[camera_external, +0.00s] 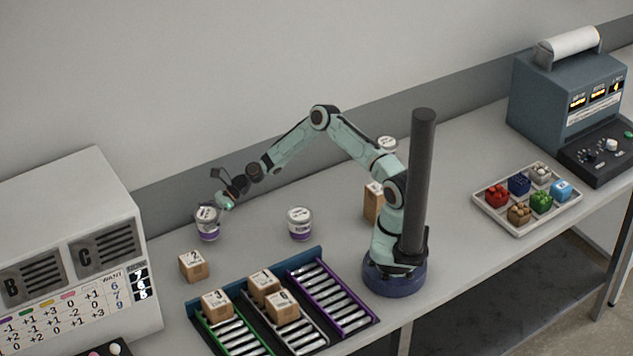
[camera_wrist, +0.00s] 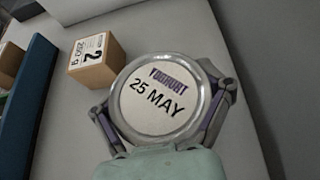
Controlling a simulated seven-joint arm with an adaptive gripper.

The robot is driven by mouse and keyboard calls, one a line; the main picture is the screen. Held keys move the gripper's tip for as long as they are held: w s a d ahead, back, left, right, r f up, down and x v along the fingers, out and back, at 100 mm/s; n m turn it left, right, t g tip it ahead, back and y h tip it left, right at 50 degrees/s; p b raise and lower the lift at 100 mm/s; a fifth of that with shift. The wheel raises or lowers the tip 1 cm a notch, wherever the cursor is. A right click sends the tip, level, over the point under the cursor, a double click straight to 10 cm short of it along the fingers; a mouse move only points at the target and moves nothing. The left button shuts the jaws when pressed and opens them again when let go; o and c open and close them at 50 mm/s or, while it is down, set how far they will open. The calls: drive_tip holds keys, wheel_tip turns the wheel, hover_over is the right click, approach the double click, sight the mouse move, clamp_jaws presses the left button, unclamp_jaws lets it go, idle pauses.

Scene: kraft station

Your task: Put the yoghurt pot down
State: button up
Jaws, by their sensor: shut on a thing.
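A white yoghurt pot with a purple band (camera_external: 207,226) is held upright at the left of the external view. In the wrist view, its round lid (camera_wrist: 160,95) reads "YOGHURT 25 MAY". My gripper (camera_external: 219,202) is shut on the pot, with a finger on either side of the lid in the wrist view (camera_wrist: 165,102). The pot's base is low, at or close to the table top (camera_external: 250,213). I cannot tell whether it touches the table.
A small box marked 2 (camera_external: 194,267) stands near the held pot and also shows in the wrist view (camera_wrist: 92,62). Another pot (camera_external: 300,224) stands to the right. Roller lanes (camera_external: 335,298) with boxes lie in front. A grey cabinet (camera_external: 75,205) is at left.

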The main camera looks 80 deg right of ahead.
drive_tip(key=shift+f, duration=0.7)
drive_tip(key=o, duration=1.2)
drive_tip(key=shift+f, duration=0.15)
